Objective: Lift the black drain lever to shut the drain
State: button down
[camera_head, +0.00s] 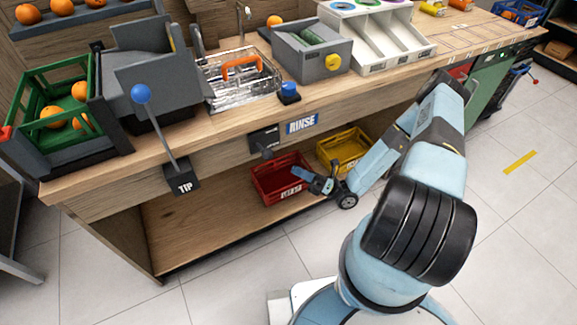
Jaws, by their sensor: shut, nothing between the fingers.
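The black drain lever (267,153) appears to be the small dark knob below a black plate (264,138) on the counter's front edge, left of the RINSE sign (302,123). The plate's lettering is too small to read. My gripper (297,172) is shut and empty, in front of the counter, to the lower right of the lever and apart from it in the picture. It overlaps the red crate in view. The metal sink (228,98) sits in the counter above, with an orange handle (241,66) over it. The drain itself is not visible.
A red crate (262,187) and a yellow crate (352,158) stand on the lower shelf behind my gripper. A blue-knobbed TIP lever (163,128) stands at the left. A blue button (289,89) is beside the sink. The floor in front is clear.

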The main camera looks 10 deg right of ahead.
jog(key=v, duration=0.6)
jog(key=shift+d, duration=0.15)
dwell(0.3)
jog(key=d+r+n+g+h, duration=0.3)
jog(key=r+n+g+h, duration=0.9)
jog(key=r+n+h, duration=1.15)
jog(key=s+r+n+t, duration=0.2)
jog(key=s+r+t, duration=0.4)
jog(key=r, duration=0.8)
jog(key=s+d+r+n+t+h, duration=0.1)
jog(key=s+r+n+t, duration=0.2)
jog(key=r, duration=1.1)
jog(key=s+t, duration=0.3)
jog(key=s, duration=0.1)
jog(key=shift+d+n, duration=0.25)
jog(key=shift+n, duration=0.1)
jog(key=c, duration=1.8)
grip_release()
jog(key=shift+r, duration=0.15)
